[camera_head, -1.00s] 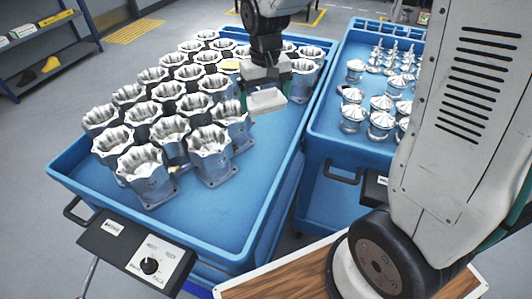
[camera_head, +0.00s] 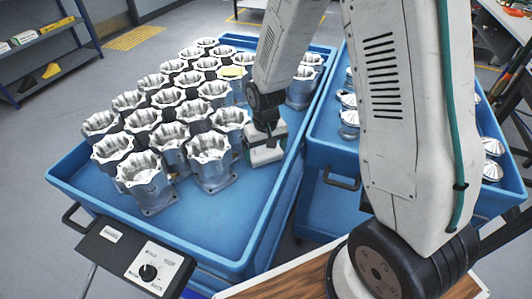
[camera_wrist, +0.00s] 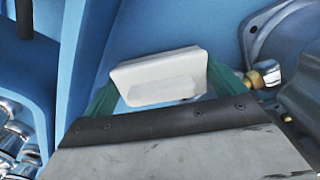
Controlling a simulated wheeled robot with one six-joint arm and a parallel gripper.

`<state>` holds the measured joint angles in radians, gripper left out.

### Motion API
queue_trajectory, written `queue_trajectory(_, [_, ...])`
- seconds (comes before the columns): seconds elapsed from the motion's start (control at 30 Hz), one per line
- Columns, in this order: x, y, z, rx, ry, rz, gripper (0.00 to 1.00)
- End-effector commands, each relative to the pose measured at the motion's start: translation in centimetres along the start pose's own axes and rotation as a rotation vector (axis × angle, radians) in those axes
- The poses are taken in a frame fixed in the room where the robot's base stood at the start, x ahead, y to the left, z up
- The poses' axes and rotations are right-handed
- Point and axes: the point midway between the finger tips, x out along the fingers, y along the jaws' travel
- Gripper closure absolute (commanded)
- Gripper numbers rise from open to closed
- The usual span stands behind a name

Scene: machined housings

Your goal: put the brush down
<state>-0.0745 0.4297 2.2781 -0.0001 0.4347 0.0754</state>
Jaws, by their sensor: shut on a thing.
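The brush (camera_head: 265,156) is a pale, cream block. My gripper (camera_head: 264,150) is shut on it, low over the right side of the left blue tray (camera_head: 230,222), beside the housings. In the wrist view the brush (camera_wrist: 158,77) sits between the green fingers of my gripper (camera_wrist: 160,82), with blue tray surface behind it. Its underside is hidden, and I cannot tell whether it touches the tray floor.
Several grey machined housings (camera_head: 211,160) stand in rows left of the brush. In the wrist view a housing (camera_wrist: 300,75) and a brass fitting (camera_wrist: 264,75) are close on the right. Bare tray floor lies in front. A second blue cart (camera_head: 322,150) with metal parts stands right.

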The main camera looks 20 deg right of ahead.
Motion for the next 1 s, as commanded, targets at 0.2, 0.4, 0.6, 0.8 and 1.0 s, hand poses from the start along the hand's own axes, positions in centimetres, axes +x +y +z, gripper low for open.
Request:
queue_trajectory(0.2, [1.0,0.0,0.0,0.000,0.001,0.000,0.34])
queue_trajectory(0.4, [1.3,0.0,0.0,-0.001,0.000,0.000,0.34])
queue_trajectory(0.6, [1.3,0.0,0.0,0.000,0.001,0.000,0.00])
queue_trajectory(0.8, [0.6,0.0,-0.1,0.000,0.002,0.000,0.00])
queue_trajectory(1.0, [-3.0,-0.1,-0.1,-0.001,0.006,0.000,0.00])
